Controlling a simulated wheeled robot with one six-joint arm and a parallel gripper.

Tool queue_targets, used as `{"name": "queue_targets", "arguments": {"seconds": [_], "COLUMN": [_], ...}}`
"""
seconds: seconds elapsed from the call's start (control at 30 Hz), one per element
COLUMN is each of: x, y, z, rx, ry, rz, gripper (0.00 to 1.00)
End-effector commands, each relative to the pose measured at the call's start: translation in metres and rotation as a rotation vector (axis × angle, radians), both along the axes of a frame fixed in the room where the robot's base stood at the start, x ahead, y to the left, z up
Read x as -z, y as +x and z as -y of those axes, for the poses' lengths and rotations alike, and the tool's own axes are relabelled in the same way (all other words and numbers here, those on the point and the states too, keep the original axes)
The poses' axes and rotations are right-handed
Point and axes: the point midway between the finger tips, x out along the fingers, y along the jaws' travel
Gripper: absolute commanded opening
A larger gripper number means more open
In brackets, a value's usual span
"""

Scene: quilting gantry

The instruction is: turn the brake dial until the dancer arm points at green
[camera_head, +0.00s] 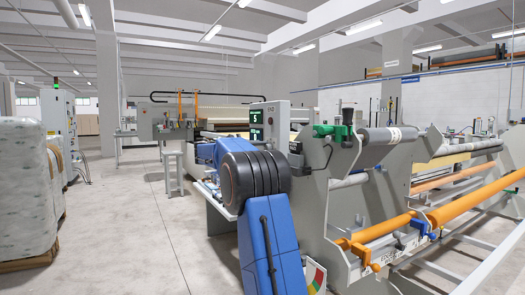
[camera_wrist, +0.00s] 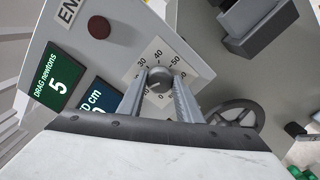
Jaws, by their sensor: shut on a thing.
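The brake dial (camera_wrist: 158,75) is a dark round knob on a white numbered scale plate (camera_wrist: 155,50), seen in the wrist view. My gripper (camera_wrist: 160,86) has one finger on each side of the knob and is shut on it. A green display (camera_wrist: 55,82) beside it reads "DRAG newtons 5". In the head view the display panel (camera_head: 269,122) shows beyond my arm, which hides the gripper and dial. A gauge plate with red, yellow and green bands (camera_head: 316,275) is partly cut off at the bottom edge. I cannot make out where the dancer arm points.
A red button (camera_wrist: 99,29), a second, partly covered display (camera_wrist: 97,100) and a handwheel (camera_wrist: 235,116) are close to my gripper. The grey machine frame (camera_head: 315,200) with its rollers (camera_head: 455,210) stands at right. Wrapped stacks (camera_head: 25,185) stand at left; the floor between is clear.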

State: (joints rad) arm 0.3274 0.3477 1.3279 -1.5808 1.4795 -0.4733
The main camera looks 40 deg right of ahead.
Motion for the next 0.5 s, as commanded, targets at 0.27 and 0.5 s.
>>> {"name": "queue_targets", "arguments": {"seconds": [0.27,0.5], "x": [0.0013,0.0019], "y": [-0.0003,-0.0005], "z": [-0.0003,-0.0004], "rx": [0.001,0.001], "ry": [-0.041,-0.081], "rz": [0.177,0.347], "gripper": [0.09,0.09]}}
